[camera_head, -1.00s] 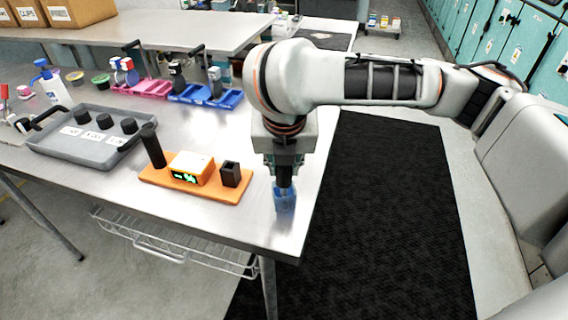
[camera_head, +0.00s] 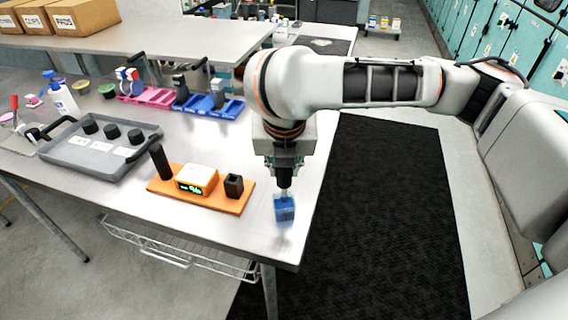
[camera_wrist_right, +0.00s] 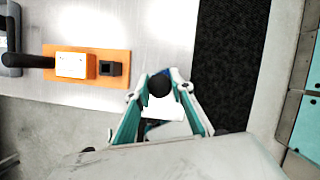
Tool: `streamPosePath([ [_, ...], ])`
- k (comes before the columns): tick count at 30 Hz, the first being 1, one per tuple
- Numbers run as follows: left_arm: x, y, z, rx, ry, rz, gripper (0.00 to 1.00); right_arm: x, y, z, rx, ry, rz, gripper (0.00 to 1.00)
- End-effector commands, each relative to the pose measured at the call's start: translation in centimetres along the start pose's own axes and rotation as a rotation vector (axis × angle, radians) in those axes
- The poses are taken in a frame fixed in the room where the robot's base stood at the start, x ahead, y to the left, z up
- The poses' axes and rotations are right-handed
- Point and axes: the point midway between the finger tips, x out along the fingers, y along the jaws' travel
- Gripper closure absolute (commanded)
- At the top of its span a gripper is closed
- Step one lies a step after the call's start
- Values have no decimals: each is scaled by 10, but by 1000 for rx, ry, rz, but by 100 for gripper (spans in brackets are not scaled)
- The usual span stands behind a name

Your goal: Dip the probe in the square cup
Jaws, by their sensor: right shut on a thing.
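My right gripper (camera_head: 285,178) points straight down near the table's front right corner. It is shut on the probe (camera_wrist_right: 159,84), whose dark round end shows between the fingers in the right wrist view. In the head view a pale piece of it (camera_head: 285,190) shows below the fingers. A blue square cup (camera_head: 284,209) is directly below. The pale piece meets the cup's top; I cannot tell whether its tip is inside. The cup's edges are blurred. My left gripper is out of view.
An orange board (camera_head: 209,197) with a meter (camera_head: 196,179), an upright black cylinder (camera_head: 160,161) and a black square holder (camera_head: 234,185) lies to the left. A grey tray (camera_head: 100,160) and blue and pink trays stand farther off. The table's right edge is close.

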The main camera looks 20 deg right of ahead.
Motion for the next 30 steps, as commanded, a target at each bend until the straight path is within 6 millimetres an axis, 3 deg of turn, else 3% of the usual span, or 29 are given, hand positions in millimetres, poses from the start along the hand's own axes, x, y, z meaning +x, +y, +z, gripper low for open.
streamPosePath([
  [7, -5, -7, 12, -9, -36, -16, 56, -13, 0, 6, 1, -2, 1, 99],
  [18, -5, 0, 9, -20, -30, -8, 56, -28, 0, 12, 0, -2, 0, 99],
  [30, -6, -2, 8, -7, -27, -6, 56, -30, 0, 13, 0, 0, 0, 99],
])
